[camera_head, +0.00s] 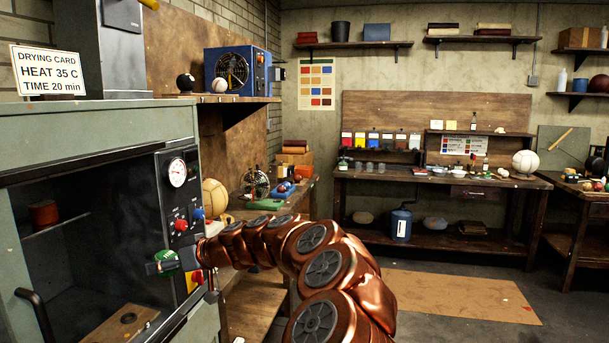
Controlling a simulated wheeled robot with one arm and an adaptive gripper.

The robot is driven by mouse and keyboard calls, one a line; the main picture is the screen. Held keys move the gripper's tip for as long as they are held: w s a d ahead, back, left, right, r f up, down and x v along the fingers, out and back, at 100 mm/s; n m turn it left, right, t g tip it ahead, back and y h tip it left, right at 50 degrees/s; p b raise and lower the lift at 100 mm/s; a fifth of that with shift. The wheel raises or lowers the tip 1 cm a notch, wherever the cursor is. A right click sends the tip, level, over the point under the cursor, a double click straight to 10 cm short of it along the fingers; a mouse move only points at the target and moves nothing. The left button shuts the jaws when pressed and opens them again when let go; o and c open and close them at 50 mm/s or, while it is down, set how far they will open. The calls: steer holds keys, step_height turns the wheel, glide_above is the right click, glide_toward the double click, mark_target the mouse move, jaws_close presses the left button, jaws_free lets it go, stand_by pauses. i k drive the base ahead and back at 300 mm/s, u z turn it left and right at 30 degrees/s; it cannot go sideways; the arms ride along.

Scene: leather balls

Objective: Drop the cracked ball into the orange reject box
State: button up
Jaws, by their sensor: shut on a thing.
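My gripper (160,264) is in front of the right side of the grey drying cabinet, by its control panel. It is shut on a small green thing (166,258), mostly covered by the fingers; I cannot tell whether this is a ball. A dark ball (185,82) and a pale ball (219,86) sit on the upper shelf. A large tan ball (214,198) is behind the cabinet. I see no crack on any ball at this size.
The cabinet (90,130) is open, with a red-brown round thing (43,213) on its inner rack. Its panel has a gauge (177,172) and coloured knobs close to my gripper. A workbench (440,180) lines the back wall. The floor by the mat (460,296) is clear.

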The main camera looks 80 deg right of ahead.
mark_target(304, 171)
steer(key=z, duration=0.5)
steer(key=k, duration=0.6)
steer(key=z, duration=1.15)
steer(key=i, duration=0.75)
steer(key=z, duration=1.25)
steer(key=i, duration=1.45)
steer(key=z, duration=0.65)
steer(key=i, duration=3.1)
steer(key=u, duration=0.7)
steer(key=i, duration=1.2)
steer(key=u, duration=1.7)
steer(key=i, duration=0.85)
steer(key=u, duration=0.7)
